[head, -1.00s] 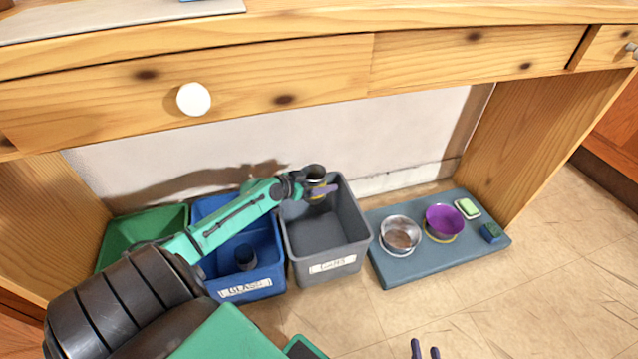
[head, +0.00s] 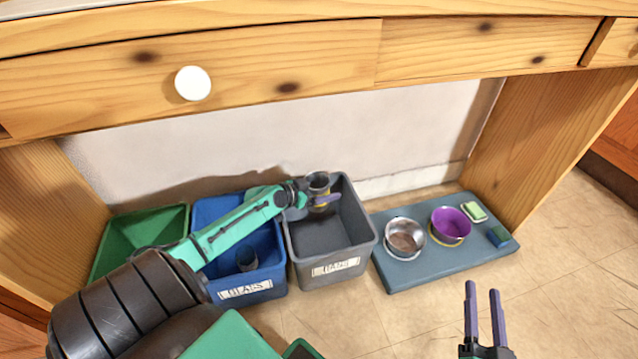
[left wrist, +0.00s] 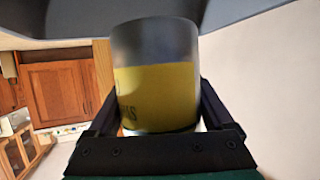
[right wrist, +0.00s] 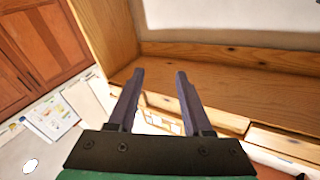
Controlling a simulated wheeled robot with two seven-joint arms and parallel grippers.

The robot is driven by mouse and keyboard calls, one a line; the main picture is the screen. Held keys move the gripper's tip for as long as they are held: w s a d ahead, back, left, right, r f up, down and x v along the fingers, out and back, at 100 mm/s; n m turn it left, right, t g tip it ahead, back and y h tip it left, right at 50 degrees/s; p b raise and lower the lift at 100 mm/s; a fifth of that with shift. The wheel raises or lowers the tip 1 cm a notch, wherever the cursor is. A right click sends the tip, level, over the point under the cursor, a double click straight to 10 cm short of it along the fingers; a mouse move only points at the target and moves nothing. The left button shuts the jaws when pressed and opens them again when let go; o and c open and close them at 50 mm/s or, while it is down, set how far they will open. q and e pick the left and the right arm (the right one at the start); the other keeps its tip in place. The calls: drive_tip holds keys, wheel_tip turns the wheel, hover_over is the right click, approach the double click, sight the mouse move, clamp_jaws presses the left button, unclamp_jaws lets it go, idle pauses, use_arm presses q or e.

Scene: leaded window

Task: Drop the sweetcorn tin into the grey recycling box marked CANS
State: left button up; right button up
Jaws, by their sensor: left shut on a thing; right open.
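The sweetcorn tin (head: 318,182) is a grey metal tin with a yellow band. My left gripper (head: 322,199) is shut on it, over the back part of the grey box. In the left wrist view the tin (left wrist: 155,75) sits between the two fingers, its yellow label with dark letters partly readable. The grey recycling box (head: 331,268) stands under the desk, its front label reading roughly CANS. My right gripper (head: 483,310) is open and empty, low at the right front of the head view; its spread fingers also show in the right wrist view (right wrist: 155,100).
A blue box (head: 251,291) marked GLASS, with a dark item inside, stands left of the grey box. A green box (head: 140,235) is further left. A blue-grey mat (head: 420,279) with bowls and sponges lies right. The desk drawer (head: 280,75) overhangs the boxes.

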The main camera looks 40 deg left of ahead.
use_arm(q)
drive_tip(key=shift+f+b, duration=0.45)
drive_tip(key=shift+f, duration=0.25)
use_arm(e)
wheel_tip(320, 180, up, 12)
drive_tip(key=w+d+t, duration=0.1)
drive_tip(key=w+t, duration=0.1)
drive_tip(key=t, duration=0.2)
drive_tip(key=shift+w+d+n+y, duration=0.15)
drive_tip(key=shift+w+n+y, duration=0.15)
drive_tip(key=shift+w+y, duration=0.1)
use_arm(q)
drive_tip(key=o, duration=1.1)
